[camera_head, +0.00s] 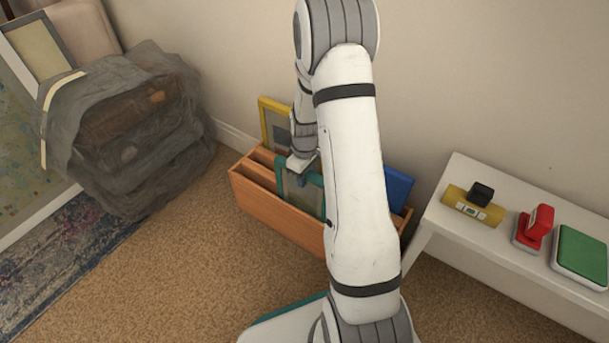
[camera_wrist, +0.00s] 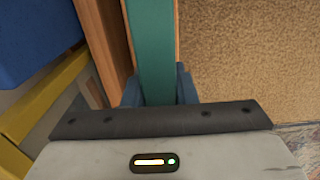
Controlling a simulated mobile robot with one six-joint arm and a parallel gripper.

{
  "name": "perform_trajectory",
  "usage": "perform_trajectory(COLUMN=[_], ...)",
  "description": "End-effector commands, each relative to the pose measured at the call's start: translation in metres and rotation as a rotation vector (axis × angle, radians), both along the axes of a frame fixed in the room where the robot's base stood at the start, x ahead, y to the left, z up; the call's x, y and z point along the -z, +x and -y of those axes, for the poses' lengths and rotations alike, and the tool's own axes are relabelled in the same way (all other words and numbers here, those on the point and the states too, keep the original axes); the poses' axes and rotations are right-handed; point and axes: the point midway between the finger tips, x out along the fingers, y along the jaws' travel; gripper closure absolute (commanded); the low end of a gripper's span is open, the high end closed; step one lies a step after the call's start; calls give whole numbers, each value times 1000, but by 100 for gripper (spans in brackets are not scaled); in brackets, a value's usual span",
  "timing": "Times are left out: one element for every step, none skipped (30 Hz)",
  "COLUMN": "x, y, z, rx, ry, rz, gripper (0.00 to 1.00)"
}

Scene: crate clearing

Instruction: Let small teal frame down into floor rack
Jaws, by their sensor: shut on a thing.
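The small teal frame (camera_head: 286,187) stands upright at the front slot of the wooden floor rack (camera_head: 262,209). Its lower part is hidden behind the rack's front wall, so I cannot tell whether it touches the bottom. My gripper (camera_head: 301,180) is shut on the frame's top edge. In the wrist view the frame's teal edge (camera_wrist: 155,45) runs between the two blue fingers (camera_wrist: 158,92), with a wooden rack wall (camera_wrist: 104,42) close on its left. My arm hides the middle right of the rack.
A yellow frame (camera_head: 266,106) and a blue item (camera_head: 399,188) stand in the rack behind. A grey covered pile (camera_head: 135,130) stands left. Carpet in front is clear.

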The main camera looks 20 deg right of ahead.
Motion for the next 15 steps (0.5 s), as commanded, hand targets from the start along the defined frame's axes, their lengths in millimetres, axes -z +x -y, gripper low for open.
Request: perform_trajectory(x=[2,2,3,4,5,6,7,7,8,9,10,11,11,12,13], y=[0,0,0,0,0,0,0,0,0,0,0,0,0,1,0], z=[0,0,0,0,0,0,0,0,0,0,0,0,0,0,0], rx=[0,0,0,0,0,0,0,0,0,0,0,0,0,0,0], ry=[0,0,0,0,0,0,0,0,0,0,0,0,0,0,0], rz=[1,1,1,1,1,1,1,1,1,1,1,1,1,1,1], gripper=[100,100,100,100,100,100,100,100,100,100,100,100,100,100,100])
